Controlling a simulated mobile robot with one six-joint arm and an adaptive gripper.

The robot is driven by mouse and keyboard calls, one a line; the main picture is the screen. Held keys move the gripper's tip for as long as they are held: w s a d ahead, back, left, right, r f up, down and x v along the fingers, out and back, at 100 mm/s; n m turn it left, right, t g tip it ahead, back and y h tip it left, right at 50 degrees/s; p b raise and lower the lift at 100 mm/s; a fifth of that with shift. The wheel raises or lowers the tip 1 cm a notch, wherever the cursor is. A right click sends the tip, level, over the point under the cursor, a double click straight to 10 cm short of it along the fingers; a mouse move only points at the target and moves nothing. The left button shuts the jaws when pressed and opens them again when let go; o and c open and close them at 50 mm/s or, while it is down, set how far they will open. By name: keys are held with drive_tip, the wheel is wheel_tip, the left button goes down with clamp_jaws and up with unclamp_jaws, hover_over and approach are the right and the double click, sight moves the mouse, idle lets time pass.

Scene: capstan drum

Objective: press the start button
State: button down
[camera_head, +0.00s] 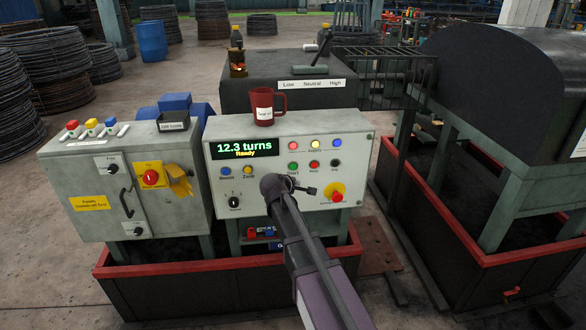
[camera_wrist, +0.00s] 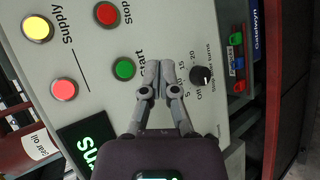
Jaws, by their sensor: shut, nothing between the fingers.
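The control panel (camera_head: 225,205) is a light grey box with a display reading "12.3 turns" and "Ready". The green start button (camera_head: 293,166) is in its lower button row, with the word Start beneath it. In the wrist view the green button (camera_wrist: 124,69) is fully visible, left of my fingertips. My gripper (camera_head: 290,181) is in front of the panel, just below the start button in the head view. In the wrist view my gripper (camera_wrist: 159,66) is shut and empty, its tips over the panel just past the Start label. I cannot tell the gap to the panel.
The red stop button (camera_head: 314,165) is right of start. A red emergency button (camera_head: 337,197) on yellow is lower right. A black rotary knob (camera_wrist: 203,76) is close to my fingers. A grey cabinet (camera_head: 95,165) is at left.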

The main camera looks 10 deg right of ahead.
sight(293, 166)
drive_tip(key=shift+w+d, duration=0.15)
drive_tip(key=shift+w, duration=3.85)
